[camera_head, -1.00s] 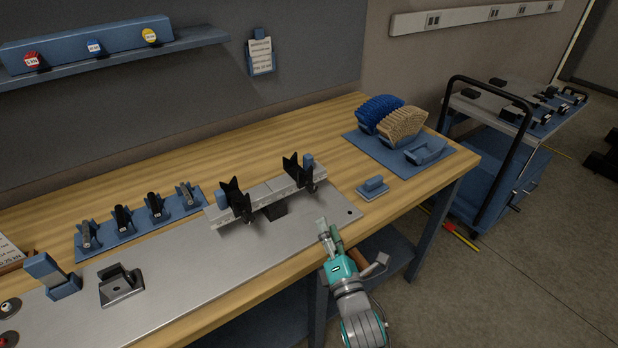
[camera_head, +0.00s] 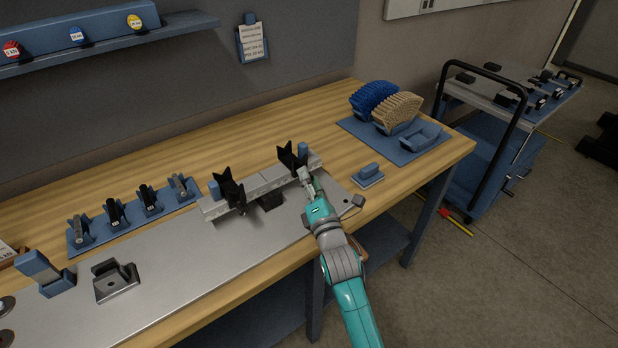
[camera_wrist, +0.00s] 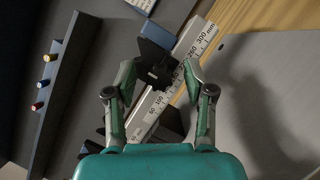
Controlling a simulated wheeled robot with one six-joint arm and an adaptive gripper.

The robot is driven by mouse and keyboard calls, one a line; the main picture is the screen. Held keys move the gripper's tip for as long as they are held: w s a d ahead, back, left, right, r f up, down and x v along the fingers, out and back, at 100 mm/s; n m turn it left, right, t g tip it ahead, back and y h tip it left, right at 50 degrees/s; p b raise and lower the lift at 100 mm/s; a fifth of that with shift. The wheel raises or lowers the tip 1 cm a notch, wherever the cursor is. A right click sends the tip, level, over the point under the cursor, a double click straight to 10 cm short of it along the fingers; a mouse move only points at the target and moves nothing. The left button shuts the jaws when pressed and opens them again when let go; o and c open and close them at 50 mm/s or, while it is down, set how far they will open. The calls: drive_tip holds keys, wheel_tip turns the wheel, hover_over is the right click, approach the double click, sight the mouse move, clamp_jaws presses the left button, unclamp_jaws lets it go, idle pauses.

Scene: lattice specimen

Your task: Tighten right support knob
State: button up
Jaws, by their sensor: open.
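The right support (camera_head: 290,158) is a black V-shaped holder with a blue block, on the far right part of a grey ruled beam (camera_head: 265,182). In the wrist view its dark knob (camera_wrist: 161,73) lies between my fingertips, in front of the blue block (camera_wrist: 156,33). My gripper (camera_head: 306,178) is open and close at the front of the right support. It also shows in the wrist view (camera_wrist: 159,80), with one finger on each side of the knob. I cannot tell whether they touch it. The left support (camera_head: 229,191) stands farther left on the beam.
A metal plate (camera_head: 190,265) covers the front of the wooden bench (camera_head: 330,120). A small blue block on a pad (camera_head: 368,175) is right of the gripper. Racks of clamps (camera_head: 130,215) stand left. Brush-like blue and tan pieces (camera_head: 385,105) stand at the back right.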

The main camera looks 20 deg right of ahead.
drive_tip(key=shift+w+r, duration=0.1)
drive_tip(key=shift+w, duration=0.3)
clamp_jaws()
